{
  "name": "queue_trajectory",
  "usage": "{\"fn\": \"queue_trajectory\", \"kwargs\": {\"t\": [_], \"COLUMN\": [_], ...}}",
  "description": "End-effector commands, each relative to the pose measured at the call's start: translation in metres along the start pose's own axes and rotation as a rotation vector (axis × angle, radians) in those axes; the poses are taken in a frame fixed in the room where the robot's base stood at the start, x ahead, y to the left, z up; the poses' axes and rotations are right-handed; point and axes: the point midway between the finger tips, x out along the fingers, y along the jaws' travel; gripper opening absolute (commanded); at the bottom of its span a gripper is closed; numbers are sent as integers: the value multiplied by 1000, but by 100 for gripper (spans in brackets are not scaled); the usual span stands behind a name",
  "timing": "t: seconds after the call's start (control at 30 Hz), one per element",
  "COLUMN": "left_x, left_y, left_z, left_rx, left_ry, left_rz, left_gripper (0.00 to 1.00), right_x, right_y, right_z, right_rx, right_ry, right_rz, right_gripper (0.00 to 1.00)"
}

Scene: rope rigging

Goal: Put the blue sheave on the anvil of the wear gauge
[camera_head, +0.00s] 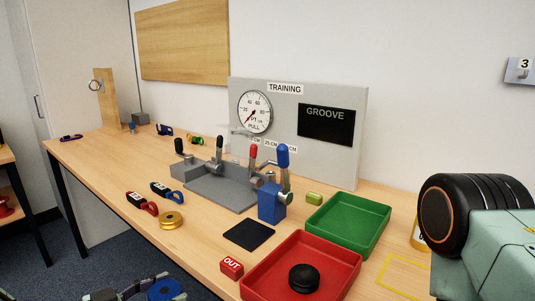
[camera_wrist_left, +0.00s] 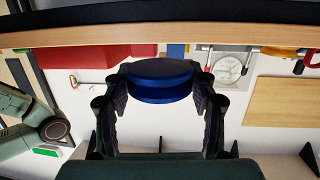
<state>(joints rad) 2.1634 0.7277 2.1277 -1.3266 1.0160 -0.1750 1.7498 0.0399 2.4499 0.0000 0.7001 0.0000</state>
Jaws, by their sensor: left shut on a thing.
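The blue sheave (camera_head: 166,290) is at the bottom edge of the head view, in front of the table. In the left wrist view the sheave (camera_wrist_left: 160,80) sits between both fingers of my left gripper (camera_wrist_left: 158,92), which is shut on it. The arm is cut off by the frame in the head view. A blue block with a blue-handled lever (camera_head: 272,203) stands in front of the panel marked GROOVE (camera_head: 326,122) and looks like the wear gauge. I cannot clearly make out its anvil. The sheave is well apart from it. My right gripper is not in view.
A grey clamp fixture (camera_head: 222,190) adjoins the blue block. A dark square pad (camera_head: 249,234), a gold sheave (camera_head: 171,220), a red OUT block (camera_head: 231,268), a red tray (camera_head: 257,283) and a green tray (camera_head: 318,241) surround it. The table's front-left edge (camera_head: 112,206) separates the sheave from these.

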Motion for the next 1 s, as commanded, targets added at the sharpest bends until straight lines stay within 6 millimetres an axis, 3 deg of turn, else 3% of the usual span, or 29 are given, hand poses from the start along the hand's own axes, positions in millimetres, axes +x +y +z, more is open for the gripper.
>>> {"fn": "queue_trajectory", "kwargs": {"t": [0.2,0.47,0.57,0.73,1.0], "left_x": [-24,-29,-22,2,41], "left_y": [41,53,41,2,-60], "left_z": [0,1,2,0,-21], "left_rx": [25,36,32,10,-34], "left_ry": [6,-1,-6,-6,0], "left_rz": [126,163,133,11,-215], "left_gripper": [23,23,23,23,23], "right_x": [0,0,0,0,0], "right_y": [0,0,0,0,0], "right_z": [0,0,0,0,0], "right_rx": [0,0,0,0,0], "right_ry": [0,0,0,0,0], "right_rz": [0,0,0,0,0], "right_gripper": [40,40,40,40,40]}}
